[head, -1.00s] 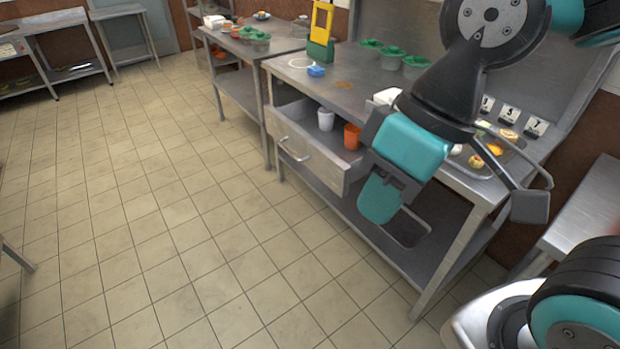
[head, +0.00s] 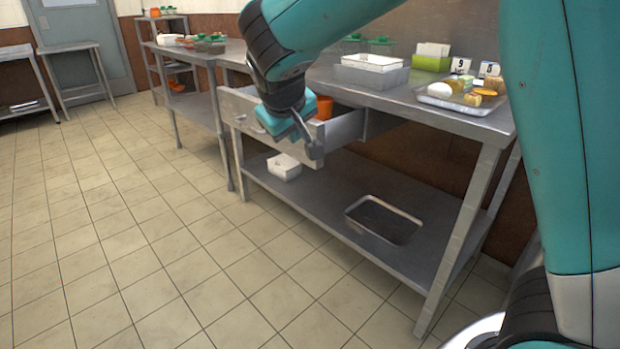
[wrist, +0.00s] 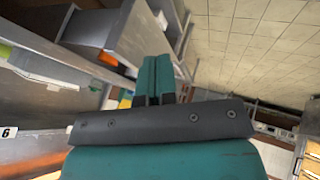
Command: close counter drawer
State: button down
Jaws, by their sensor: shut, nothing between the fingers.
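The counter drawer (head: 237,107) is pulled out below the tabletop, with its grey front panel and side wall showing in the head view. An orange cup (head: 324,106) stands inside it. My gripper (head: 278,131) is in front of the drawer's near end and hides part of the front and handle. Its teal fingers (wrist: 156,78) are together and empty in the wrist view. The drawer's grey panel (wrist: 140,35) runs close beside the fingertips there. I cannot tell whether they touch it.
The steel counter (head: 420,98) carries a white container (head: 371,63) and a tray of food (head: 462,103). Its lower shelf (head: 320,207) holds a white box (head: 284,167) and a dark tray (head: 384,221). The tiled floor at left is clear.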

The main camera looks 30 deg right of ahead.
jog(key=w+d+f+b, duration=0.4)
jog(key=w+d+f, duration=0.3)
jog(key=f, duration=0.1)
jog(key=shift+d+f, duration=0.2)
jog(key=shift+f, duration=0.15)
